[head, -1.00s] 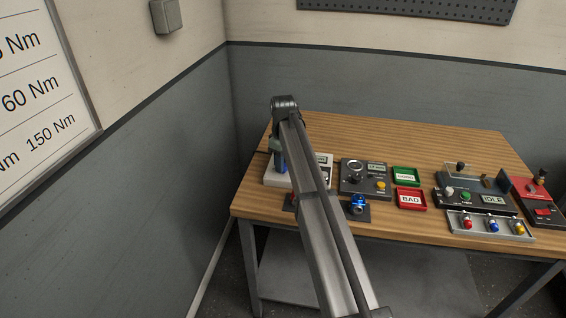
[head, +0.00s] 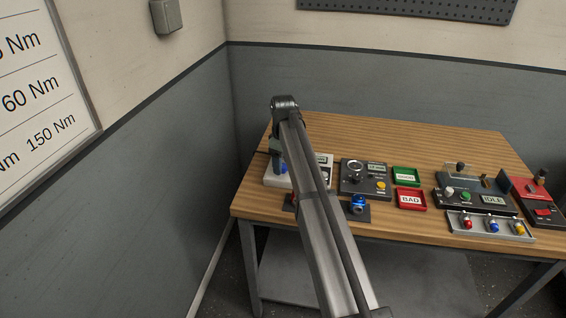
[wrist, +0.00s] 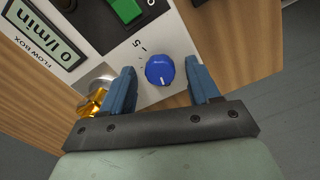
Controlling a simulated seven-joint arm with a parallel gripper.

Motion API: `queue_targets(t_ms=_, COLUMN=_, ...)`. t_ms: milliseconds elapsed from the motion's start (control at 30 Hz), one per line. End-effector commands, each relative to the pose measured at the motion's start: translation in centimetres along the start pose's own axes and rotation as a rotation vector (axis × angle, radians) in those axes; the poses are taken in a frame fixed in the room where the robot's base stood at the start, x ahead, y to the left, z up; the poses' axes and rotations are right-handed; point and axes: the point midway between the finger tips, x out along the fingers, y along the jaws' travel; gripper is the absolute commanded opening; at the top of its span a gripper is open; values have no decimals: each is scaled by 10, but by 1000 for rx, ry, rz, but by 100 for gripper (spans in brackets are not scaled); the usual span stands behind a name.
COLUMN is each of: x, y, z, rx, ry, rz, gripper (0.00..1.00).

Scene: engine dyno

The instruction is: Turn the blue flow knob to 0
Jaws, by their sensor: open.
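The blue flow knob (wrist: 158,72) sits on the light panel of the flow box (wrist: 168,40) in the wrist view. A white pointer line on the knob points toward my gripper, and a "5" is printed beside it. My gripper (wrist: 160,66) is open, with one blue finger on each side of the knob and a gap visible on both sides. The display (wrist: 55,45) shows "0 l/min", upside down and partly cut off. In the head view, the white flow box (head: 270,182) is at the table's left end, partly hidden by my arm, with blue showing beside my gripper.
A gold fitting (wrist: 92,103) lies close to the left finger in the wrist view, and a green button (wrist: 125,9) is beyond the knob. Right of my arm are a dark dial box (head: 350,185), a blue-knobbed part (head: 358,204) and green (head: 405,176) and red trays (head: 411,199).

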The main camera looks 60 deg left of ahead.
Motion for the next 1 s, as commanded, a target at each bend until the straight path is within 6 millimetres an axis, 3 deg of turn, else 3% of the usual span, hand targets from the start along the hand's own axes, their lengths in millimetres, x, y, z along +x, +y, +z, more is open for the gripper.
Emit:
queue_targets(t_ms=267, x=-8, y=0, z=0, rx=1, ry=1, rz=1, gripper=61)
queue_targets(t_ms=800, x=-104, y=1, z=-1, rx=0, ry=1, rz=1, gripper=61)
queue_targets(t_ms=1000, x=-128, y=1, z=-1, rx=0, ry=0, rz=0, gripper=61)
